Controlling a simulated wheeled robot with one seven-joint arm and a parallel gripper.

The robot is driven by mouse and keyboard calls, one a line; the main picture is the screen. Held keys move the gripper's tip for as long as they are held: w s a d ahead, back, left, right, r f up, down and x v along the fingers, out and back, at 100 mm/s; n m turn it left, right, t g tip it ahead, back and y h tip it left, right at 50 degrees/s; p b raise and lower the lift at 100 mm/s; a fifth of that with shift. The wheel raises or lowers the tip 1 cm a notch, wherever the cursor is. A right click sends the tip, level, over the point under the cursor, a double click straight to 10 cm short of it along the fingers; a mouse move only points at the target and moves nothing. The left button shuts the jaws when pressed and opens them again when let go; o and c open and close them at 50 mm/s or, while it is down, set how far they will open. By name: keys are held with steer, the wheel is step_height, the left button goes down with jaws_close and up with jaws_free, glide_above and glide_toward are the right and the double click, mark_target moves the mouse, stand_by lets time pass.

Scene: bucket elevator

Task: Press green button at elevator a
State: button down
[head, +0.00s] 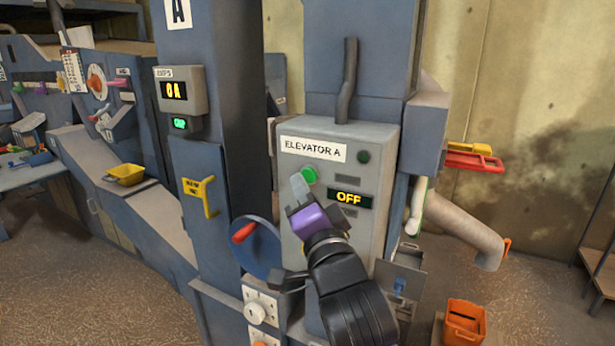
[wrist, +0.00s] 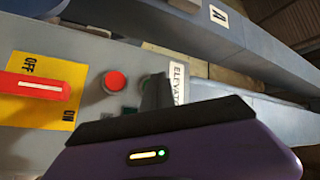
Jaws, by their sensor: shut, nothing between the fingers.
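The grey control box (head: 378,187) carries the label "ELEVATOR A" (head: 312,149). Its bright green button (head: 309,174) is at the upper left, below the label, and its display (head: 347,198) reads OFF.
The wrist view shows a red button (wrist: 116,80) and a red lever (wrist: 35,86) on a yellow OFF/ON plate. A blue wheel (head: 258,255) with a red handle is left of my arm.

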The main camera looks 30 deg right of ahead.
steer(key=shift+d, duration=0.1)
steer(key=shift+w+d, duration=0.25)
steer(key=shift+w+d, duration=0.3)
steer(key=shift+d, duration=0.15)
stand_by(1.1)
steer(key=shift+s+a, duration=0.55)
steer(key=shift+a, duration=0.15)
steer(key=s+a+b, duration=0.1)
steer(key=a, duration=0.1)
steer(key=s+a, duration=0.2)
steer(key=shift+a+b, duration=0.1)
steer(key=shift+b, duration=0.25)
